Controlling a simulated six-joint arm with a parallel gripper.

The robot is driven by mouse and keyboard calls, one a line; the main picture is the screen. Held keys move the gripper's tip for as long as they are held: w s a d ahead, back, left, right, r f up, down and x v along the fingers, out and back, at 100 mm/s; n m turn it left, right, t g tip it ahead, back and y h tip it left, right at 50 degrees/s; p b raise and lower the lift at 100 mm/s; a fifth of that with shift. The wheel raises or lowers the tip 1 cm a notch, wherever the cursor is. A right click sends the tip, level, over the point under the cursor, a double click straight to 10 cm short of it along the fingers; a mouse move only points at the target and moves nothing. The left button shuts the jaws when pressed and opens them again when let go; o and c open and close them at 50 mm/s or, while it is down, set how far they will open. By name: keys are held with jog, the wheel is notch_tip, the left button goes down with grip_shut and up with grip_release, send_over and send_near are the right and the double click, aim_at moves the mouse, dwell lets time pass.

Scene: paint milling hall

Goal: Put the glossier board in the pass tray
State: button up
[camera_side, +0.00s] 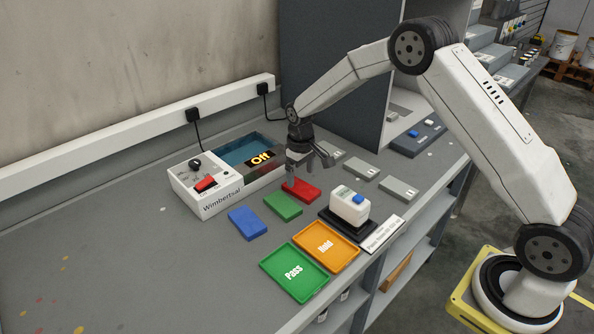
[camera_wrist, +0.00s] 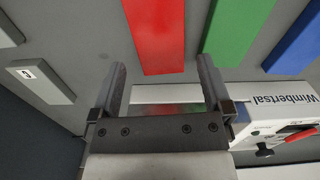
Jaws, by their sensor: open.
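Three painted boards lie in a row on the grey bench: a red board (camera_side: 301,190), a green board (camera_side: 283,206) and a blue board (camera_side: 244,223). I cannot tell from these frames which is glossier. My gripper (camera_side: 309,170) is open and empty, low over the red board's far end. In the wrist view the red board (camera_wrist: 157,35) lies ahead of the open fingers (camera_wrist: 161,64), with the green board (camera_wrist: 237,32) and blue board (camera_wrist: 297,42) to its right. The green pass tray (camera_side: 272,263), marked "Pass", is empty at the bench's front.
An orange tray (camera_side: 304,240) marked "Hold" adjoins the pass tray. A white instrument with a blue button (camera_side: 349,208) stands on a black base behind it. A white "Wimbertsal" machine (camera_side: 207,194) reads "Off". Several grey blocks (camera_side: 398,189) lie at right. The left bench is mostly clear.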

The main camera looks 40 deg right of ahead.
aim_at(300, 187)
jog(key=shift+r, duration=1.8)
jog(key=shift+s+a+r, duration=0.2)
jog(key=shift+s+r, duration=0.1)
jog(key=shift+s, duration=0.15)
jog(key=s+a+r+t, duration=0.1)
jog(key=s+a+r, duration=0.1)
jog(key=s, duration=1)
jog(key=s+a+r+m+t, duration=0.1)
jog(key=s+a+r, duration=0.1)
jog(key=s, duration=1)
jog(key=shift+t, duration=0.3)
